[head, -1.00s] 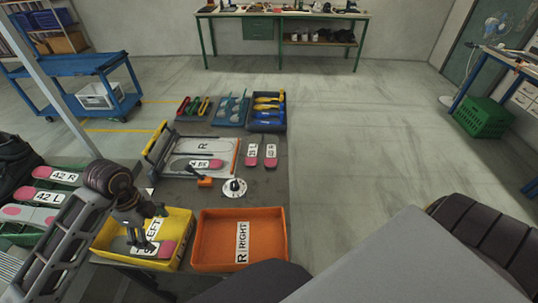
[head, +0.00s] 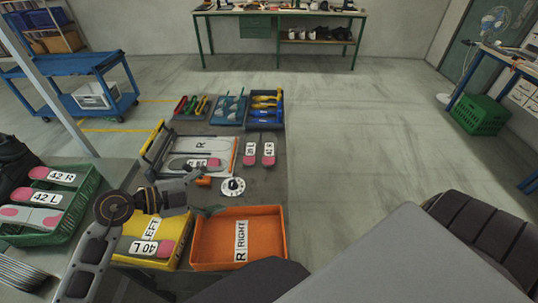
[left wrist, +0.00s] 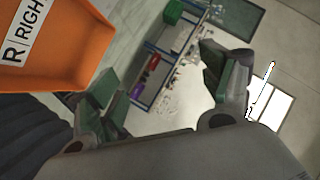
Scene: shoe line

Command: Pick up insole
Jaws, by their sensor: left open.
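My left gripper (head: 203,192) is open and empty, pointing right above the back edges of the yellow and orange trays. Its two spread fingers also show in the left wrist view (left wrist: 163,88), with nothing between them. A grey insole with a pink heel, labelled 40 L (head: 150,248), lies in the yellow LEFT tray (head: 176,247). Another insole (head: 190,163) lies on the grey board, partly hidden by my gripper. Two narrow insoles (head: 250,153) (head: 268,154) lie side by side right of the board. More, marked 42 R (head: 52,175) and 42 L (head: 45,198), lie in the green crate.
The orange RIGHT tray (head: 205,263) is empty and also shows in the left wrist view (left wrist: 70,75). A white dial (head: 232,187) sits behind it. Tool trays (head: 265,122) stand at the table's back. A blue cart (head: 75,62) is at far left. Floor right of the table is clear.

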